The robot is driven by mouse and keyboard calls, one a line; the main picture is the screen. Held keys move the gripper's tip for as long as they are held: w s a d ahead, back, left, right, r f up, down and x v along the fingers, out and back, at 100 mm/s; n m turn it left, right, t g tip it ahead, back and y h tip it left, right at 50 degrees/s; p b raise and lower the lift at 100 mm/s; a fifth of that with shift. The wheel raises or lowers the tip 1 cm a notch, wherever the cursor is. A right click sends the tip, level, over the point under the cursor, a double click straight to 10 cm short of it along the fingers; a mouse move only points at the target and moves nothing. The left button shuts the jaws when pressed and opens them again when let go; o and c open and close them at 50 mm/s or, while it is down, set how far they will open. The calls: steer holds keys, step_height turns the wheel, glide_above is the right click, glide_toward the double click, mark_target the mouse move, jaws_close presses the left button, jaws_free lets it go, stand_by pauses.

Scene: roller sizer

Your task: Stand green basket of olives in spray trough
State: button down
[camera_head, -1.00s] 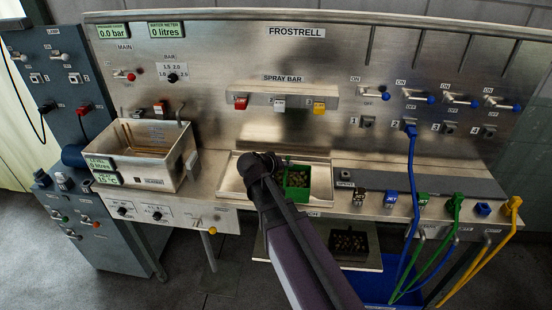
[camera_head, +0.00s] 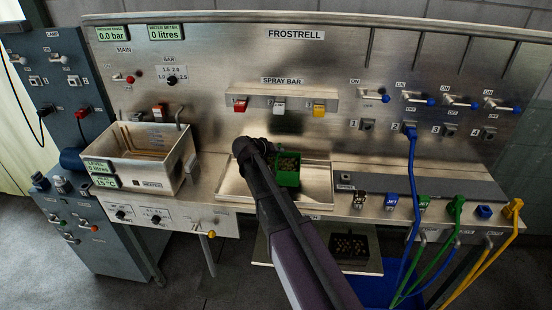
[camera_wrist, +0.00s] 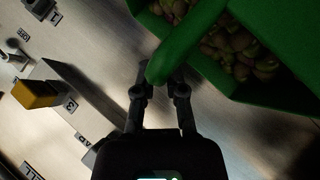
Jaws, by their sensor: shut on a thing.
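The green basket (camera_head: 288,180) holds several olives and looks upright above the shallow metal spray trough (camera_head: 318,202) under the spray bar. I cannot tell whether its bottom touches the trough. My gripper (camera_wrist: 160,88) is shut on the basket's green bar-like handle (camera_wrist: 192,38) in the wrist view. The basket wall (camera_wrist: 240,97) and the olives show beyond the fingers there. In the head view my arm covers the gripper and part of the trough.
Red, white and yellow nozzles sit on the spray bar (camera_head: 330,97) behind the basket. A metal tank (camera_head: 150,172) stands left of the trough. A dark crate (camera_head: 349,246) of olives sits on the lower shelf. Blue, green and yellow hoses (camera_head: 411,190) hang at the right.

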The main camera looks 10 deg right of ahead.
mark_target(284, 159)
steer(key=shift+w, duration=0.1)
steer(key=shift+w+f, duration=0.1)
steer(key=shift+w, duration=0.6)
steer(key=shift+s+f+b, duration=0.15)
steer(key=shift+f+b, duration=1.55)
steer(key=shift+b, duration=0.15)
steer(key=shift+f, duration=0.15)
steer(key=c, duration=0.7)
jaws_free()
steer(key=shift+r, duration=0.25)
